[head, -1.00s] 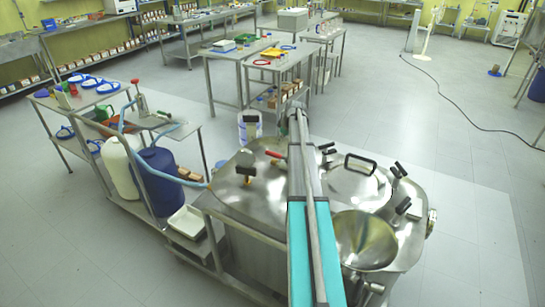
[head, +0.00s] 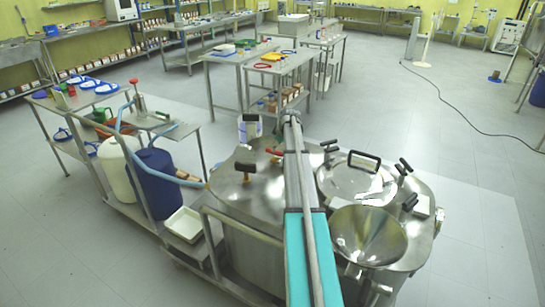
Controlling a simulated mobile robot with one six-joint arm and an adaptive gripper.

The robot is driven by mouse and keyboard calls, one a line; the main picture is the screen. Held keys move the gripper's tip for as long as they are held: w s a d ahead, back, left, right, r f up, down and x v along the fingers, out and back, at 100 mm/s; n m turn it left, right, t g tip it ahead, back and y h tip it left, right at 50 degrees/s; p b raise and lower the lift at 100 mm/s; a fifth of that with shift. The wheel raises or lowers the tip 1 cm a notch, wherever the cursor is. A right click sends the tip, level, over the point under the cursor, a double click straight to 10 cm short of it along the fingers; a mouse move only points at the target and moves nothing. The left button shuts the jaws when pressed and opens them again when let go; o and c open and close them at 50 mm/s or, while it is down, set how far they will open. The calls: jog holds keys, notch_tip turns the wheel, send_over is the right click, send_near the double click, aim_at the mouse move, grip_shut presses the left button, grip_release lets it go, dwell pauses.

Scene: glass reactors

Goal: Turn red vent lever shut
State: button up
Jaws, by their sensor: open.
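The red vent lever (head: 274,151) is a small red handle on top of the steel reactor lid (head: 240,190), just left of my arm. It shows small, and its exact angle is hard to read. A brown-and-black T-shaped handle (head: 245,170) stands to its left on the same lid. My teal and grey arm runs from the bottom edge up over the lid, its far end just beyond and to the right of the red lever. My gripper cannot be made out; the arm hides whatever lies behind its far end.
Right of my arm are a round hatch with a black handle (head: 364,155), several black-knobbed clamps and a steel funnel (head: 368,235). A blue drum (head: 155,182) and a white drum (head: 115,162) stand at left. Open floor lies to the right.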

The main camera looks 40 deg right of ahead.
aim_at(273, 153)
jog(key=shift+b+x, duration=1.7)
jog(key=shift+x, duration=0.5)
grip_shut()
jog(key=shift+a, duration=0.45)
jog(key=shift+d, duration=0.6)
